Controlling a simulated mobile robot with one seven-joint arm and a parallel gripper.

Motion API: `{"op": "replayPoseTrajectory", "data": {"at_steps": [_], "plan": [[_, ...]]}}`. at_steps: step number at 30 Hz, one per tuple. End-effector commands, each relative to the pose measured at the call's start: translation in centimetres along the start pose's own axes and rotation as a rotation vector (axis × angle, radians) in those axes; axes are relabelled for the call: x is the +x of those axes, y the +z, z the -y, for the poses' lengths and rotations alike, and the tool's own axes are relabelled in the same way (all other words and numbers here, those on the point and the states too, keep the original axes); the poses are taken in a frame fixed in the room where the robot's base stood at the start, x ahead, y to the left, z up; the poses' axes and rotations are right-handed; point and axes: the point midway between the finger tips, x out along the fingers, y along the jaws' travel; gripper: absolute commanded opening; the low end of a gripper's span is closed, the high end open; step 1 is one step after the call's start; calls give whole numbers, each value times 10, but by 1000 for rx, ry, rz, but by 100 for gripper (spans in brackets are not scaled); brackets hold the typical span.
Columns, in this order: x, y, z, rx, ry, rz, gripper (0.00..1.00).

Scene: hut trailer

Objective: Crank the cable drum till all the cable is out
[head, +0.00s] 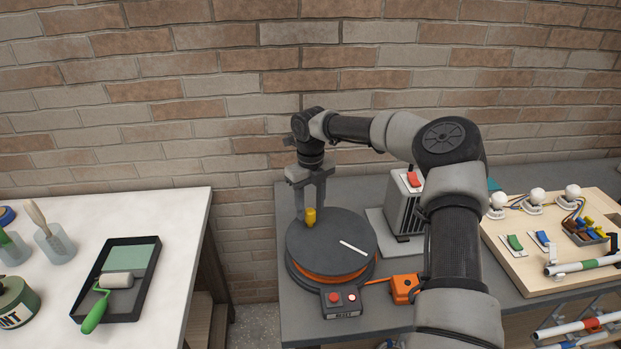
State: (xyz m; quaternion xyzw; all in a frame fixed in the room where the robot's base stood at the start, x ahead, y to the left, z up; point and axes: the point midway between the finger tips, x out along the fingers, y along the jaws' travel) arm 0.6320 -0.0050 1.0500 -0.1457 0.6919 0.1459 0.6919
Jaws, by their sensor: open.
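The cable drum (318,237) is a dark grey disc lying flat on the grey bench, with orange cable showing around its side. A yellow crank knob (310,217) stands upright near its far left edge, and a white line marks its top at the right. My gripper (314,213) points down at the knob, its fingers open around or just behind it; I cannot tell whether they touch it. Orange cable runs from the drum's right side to an orange socket block (403,289).
A grey heater-like unit (402,205) with a red switch stands right of the drum, close to my arm. A wooden board (515,262) with lamps and switches lies further right. A white table (185,215) with a paint tray (150,255) is at left, across a gap.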

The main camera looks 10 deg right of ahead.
Motion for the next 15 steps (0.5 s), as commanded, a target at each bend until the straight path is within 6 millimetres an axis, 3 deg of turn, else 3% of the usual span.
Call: {"op": "replayPoseTrajectory", "data": {"at_steps": [15], "plan": [[-122, 1, 0, 1, 1, 3, 42]]}}
